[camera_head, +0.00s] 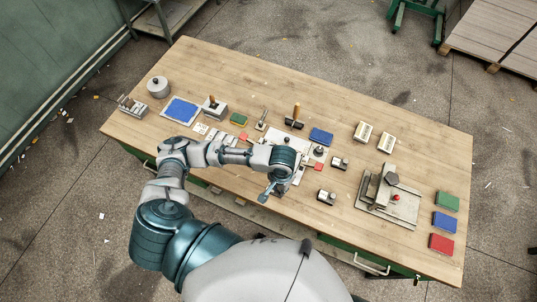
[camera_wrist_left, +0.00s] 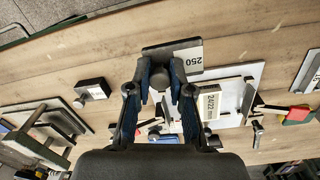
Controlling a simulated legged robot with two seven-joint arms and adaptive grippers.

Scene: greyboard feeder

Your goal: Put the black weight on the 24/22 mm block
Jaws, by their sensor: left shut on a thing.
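My left gripper (camera_head: 276,188) reaches down over the near middle of the table. In the left wrist view its two fingers (camera_wrist_left: 168,82) are closed on the dark round knob of the black weight (camera_wrist_left: 157,52), which has a light label reading 250. The 24/22 mm block (camera_wrist_left: 209,104), with a pale label, is beside the weight and the right finger in that view. I cannot tell how high the weight is over the table. In the head view my gripper and arm hide the weight and most of the block. My right gripper is not in view.
Two other black-and-white labelled pieces (camera_head: 340,163) (camera_head: 326,197) stand to the right. A grey fixture (camera_head: 390,207) stands farther right. Blue, green and red pads lie at the right end. The wooden table's near edge (camera_head: 340,232) has some bare room.

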